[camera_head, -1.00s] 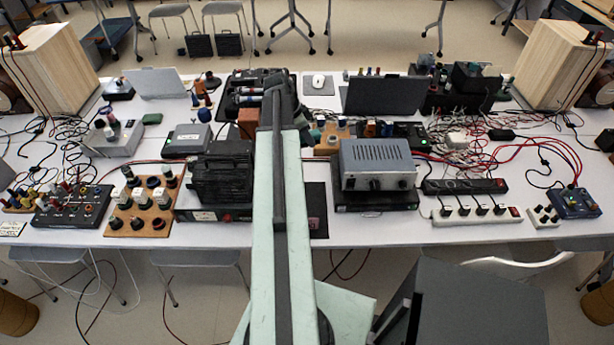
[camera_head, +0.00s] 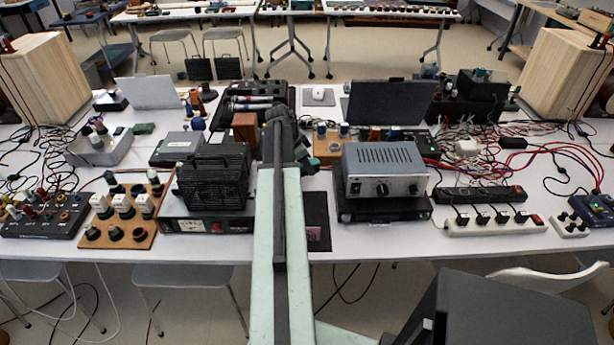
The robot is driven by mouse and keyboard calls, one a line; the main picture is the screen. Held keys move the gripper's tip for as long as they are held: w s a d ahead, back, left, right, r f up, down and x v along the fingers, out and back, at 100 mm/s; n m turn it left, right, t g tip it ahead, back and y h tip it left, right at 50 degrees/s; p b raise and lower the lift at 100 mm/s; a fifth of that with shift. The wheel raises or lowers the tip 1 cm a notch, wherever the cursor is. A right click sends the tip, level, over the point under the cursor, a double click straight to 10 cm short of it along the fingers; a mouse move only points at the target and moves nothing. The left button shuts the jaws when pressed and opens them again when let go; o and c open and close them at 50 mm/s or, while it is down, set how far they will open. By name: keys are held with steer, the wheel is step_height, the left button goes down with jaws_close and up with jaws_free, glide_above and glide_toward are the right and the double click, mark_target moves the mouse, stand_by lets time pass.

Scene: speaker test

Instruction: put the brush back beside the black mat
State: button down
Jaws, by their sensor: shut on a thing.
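My pale green arm reaches up the middle of the view, and its dark end bends down to the right over the workbench. My gripper (camera_head: 303,158) is there, small and dark, partly hidden by the arm and seen from behind. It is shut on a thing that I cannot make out. I cannot pick out the brush for certain. A black mat (camera_head: 317,208) lies flat near the bench's front edge, just right of my arm, with a small pink label on it. My gripper is beyond this mat. My arm covers the area along its left side.
A grey metal power unit (camera_head: 383,170) stands right of the mat, and a black ribbed unit (camera_head: 213,178) stands left of my arm. Red leads (camera_head: 520,150) tangle at right. Bare bench shows along the front edge.

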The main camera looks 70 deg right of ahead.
step_height(320, 180, down, 4)
steer(key=shift+r+b, duration=0.25)
steer(key=shift+b, duration=1)
steer(key=shift+r, duration=0.2)
steer(key=shift+f, duration=0.15)
steer(key=c, duration=1)
jaws_free()
steer(key=shift+o, duration=0.2)
